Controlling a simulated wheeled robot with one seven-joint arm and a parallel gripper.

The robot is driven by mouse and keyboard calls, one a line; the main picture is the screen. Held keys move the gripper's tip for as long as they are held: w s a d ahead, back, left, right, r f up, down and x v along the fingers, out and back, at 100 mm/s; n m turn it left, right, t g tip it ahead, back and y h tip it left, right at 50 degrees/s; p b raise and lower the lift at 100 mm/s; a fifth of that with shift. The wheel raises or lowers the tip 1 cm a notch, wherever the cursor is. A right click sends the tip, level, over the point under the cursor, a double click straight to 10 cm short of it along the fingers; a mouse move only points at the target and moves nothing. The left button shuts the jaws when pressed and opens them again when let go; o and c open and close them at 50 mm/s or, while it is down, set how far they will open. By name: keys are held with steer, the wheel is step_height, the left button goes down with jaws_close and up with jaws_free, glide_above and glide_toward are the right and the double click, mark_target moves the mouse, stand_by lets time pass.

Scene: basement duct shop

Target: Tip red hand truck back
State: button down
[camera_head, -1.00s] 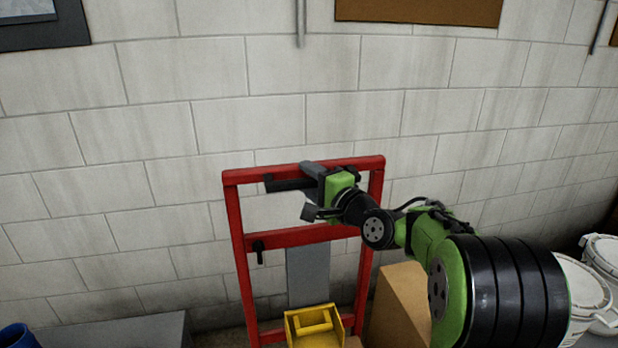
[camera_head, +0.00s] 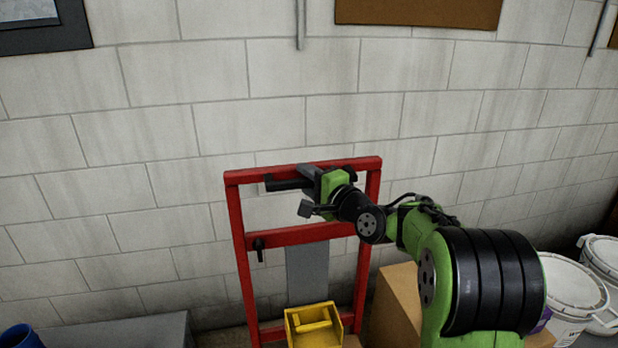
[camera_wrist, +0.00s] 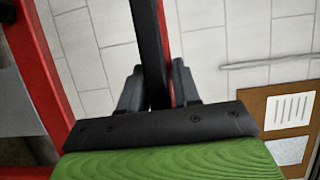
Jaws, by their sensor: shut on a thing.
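The red hand truck (camera_head: 239,225) stands in front of the block wall in the head view, its frame close to upright. A black handle bar (camera_head: 288,184) runs along its top; the bar also shows in the wrist view (camera_wrist: 150,45). My gripper (camera_head: 309,172) is at the top of the frame, shut on the black bar. In the wrist view my gripper (camera_wrist: 157,88) has one dark finger on each side of the bar. My wrist hides part of the bar and the right of the top rail. A yellow bin (camera_head: 314,327) sits low on the truck.
A cardboard box (camera_head: 397,303) stands right of the truck, with white buckets (camera_head: 572,285) farther right. A grey low surface (camera_head: 125,331) and a blue container (camera_head: 20,338) are at lower left. The wall is close behind the truck.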

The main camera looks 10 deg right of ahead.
steer(key=w+p, duration=0.9)
steer(key=w, duration=0.1)
steer(key=shift+w+r+g+h+p, duration=0.25)
steer(key=shift+r+g+h+p, duration=0.1)
steer(key=shift+g+h, duration=0.05)
steer(key=c, duration=1.1)
jaws_free()
steer(key=shift+o, duration=0.3)
steer(key=shift+f, duration=0.1)
steer(key=b+v, duration=0.2)
steer(key=v, duration=1.4)
